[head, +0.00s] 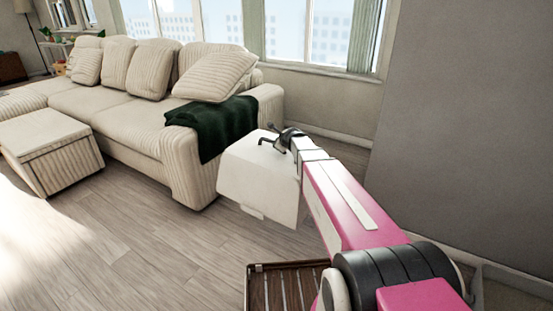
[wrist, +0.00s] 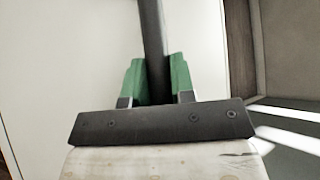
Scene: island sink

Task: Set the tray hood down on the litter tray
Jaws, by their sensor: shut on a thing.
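The tray hood (head: 255,182) is a white box-like cover, held up in the air at the end of my arm in the head view. My gripper (head: 282,140) is at its top. In the wrist view, the green finger pads of my gripper (wrist: 157,82) are shut on a dark bar on the hood, seemingly its handle. The hood's pale surface (wrist: 65,60) fills much of the wrist view behind the fingers. I cannot make out the litter tray in either view; the hood and my arm hide part of the floor.
A cream corduroy sofa (head: 110,98) with a dark green throw (head: 212,125) stands left of and behind the hood. A matching ottoman (head: 48,150) is at far left. A brown slatted wooden piece (head: 262,290) is low near my arm. A grey wall (head: 460,130) rises at right. Wood floor (head: 130,240) is open at left.

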